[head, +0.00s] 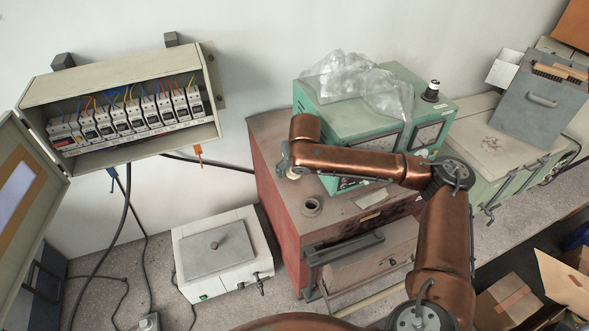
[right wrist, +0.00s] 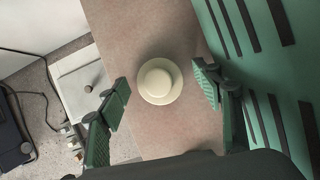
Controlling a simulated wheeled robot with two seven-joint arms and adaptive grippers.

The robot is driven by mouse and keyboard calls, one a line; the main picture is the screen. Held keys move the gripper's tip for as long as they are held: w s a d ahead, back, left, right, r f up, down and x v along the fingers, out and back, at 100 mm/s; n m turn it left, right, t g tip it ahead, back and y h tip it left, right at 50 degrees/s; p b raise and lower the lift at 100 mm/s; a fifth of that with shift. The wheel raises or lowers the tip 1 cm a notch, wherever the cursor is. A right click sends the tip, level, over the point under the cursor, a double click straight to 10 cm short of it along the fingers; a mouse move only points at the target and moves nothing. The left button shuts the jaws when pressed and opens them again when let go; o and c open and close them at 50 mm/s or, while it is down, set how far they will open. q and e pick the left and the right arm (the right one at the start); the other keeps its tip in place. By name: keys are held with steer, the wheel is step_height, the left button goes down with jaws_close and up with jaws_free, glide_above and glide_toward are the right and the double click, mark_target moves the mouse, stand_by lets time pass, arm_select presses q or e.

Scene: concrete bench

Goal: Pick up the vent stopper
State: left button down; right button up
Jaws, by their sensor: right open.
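The vent stopper, a cream round cap with a wider flange (right wrist: 159,82), sits on the brownish top of the red cabinet in the right wrist view. In the head view a small pale part of it (head: 293,175) shows just below my right gripper (head: 284,160), mostly hidden by my arm. In the right wrist view my right gripper (right wrist: 164,80) is open, its green fingers to the left and right of the stopper with a gap on both sides. Nothing is held. My left gripper is not in view.
A green instrument (head: 400,85) draped with clear plastic (head: 350,80) stands close on the right. An open breaker box (head: 130,70) hangs on the wall.

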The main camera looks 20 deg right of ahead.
steer(key=shift+w+f, duration=0.1)
steer(key=shift+f, duration=0.15)
steer(key=shift+c, duration=0.6)
steer(key=c, duration=1.1)
steer(key=shift+r, duration=0.1)
